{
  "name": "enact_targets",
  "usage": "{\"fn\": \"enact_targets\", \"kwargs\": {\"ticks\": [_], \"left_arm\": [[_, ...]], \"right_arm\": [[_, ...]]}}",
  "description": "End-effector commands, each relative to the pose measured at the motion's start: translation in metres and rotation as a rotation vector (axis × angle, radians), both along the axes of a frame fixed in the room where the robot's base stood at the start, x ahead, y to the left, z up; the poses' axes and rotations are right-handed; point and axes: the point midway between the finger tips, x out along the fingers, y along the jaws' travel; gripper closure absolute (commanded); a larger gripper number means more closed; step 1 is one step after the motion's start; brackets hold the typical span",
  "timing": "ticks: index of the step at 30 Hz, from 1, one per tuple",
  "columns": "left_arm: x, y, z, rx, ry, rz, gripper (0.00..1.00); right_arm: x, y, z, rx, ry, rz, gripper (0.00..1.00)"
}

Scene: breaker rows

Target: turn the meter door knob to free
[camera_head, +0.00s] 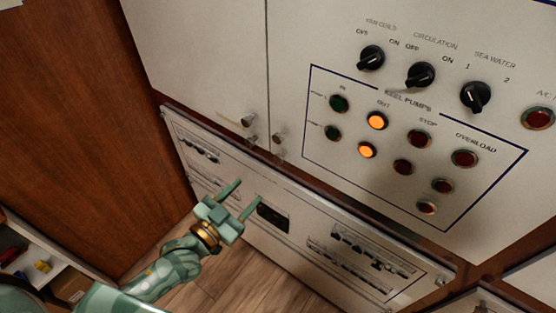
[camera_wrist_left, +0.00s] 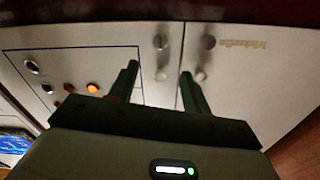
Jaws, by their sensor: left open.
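Small metal knobs sit at the seam of the two upper cream doors. One is on the left door (camera_head: 250,120) and one on the right door (camera_head: 278,138), with a smaller round piece below each. My right gripper is not in view.
The right panel carries black rotary switches (camera_head: 420,75), lit orange lamps (camera_head: 376,121) and red buttons. A lower breaker panel (camera_head: 215,165) lies behind my gripper. A brown wooden wall (camera_head: 85,130) and a shelf (camera_head: 40,245) stand at left. Wooden floor shows below.

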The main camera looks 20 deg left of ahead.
Motion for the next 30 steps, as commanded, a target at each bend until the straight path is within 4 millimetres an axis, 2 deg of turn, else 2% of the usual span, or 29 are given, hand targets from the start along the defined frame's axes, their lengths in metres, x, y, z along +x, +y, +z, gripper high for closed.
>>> {"fn": "enact_targets", "kwargs": {"ticks": [3, 9, 15, 21, 28, 29, 30], "left_arm": [[0.031, -0.011, 0.0, -0.002, -0.004, 0.001, 0.52], [0.077, -0.028, -0.001, -0.001, -0.002, 0.0, 0.52], [0.109, -0.039, -0.002, 0.001, 0.002, 0.0, 0.52], [0.12, -0.044, -0.001, 0.001, 0.003, 0.0, 0.52], [0.12, -0.044, 0.0, 0.001, 0.003, 0.0, 0.52], [0.12, -0.044, 0.0, 0.001, 0.003, 0.0, 0.57], [0.12, -0.044, 0.0, 0.001, 0.003, 0.0, 0.68]], "right_arm": [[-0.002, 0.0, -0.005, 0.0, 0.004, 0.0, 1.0], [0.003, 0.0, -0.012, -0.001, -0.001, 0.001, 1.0], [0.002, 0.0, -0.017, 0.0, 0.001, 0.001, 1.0], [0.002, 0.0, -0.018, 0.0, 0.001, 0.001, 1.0], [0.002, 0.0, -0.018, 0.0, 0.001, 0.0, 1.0], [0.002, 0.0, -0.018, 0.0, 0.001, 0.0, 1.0], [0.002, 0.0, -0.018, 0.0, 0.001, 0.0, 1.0]]}}
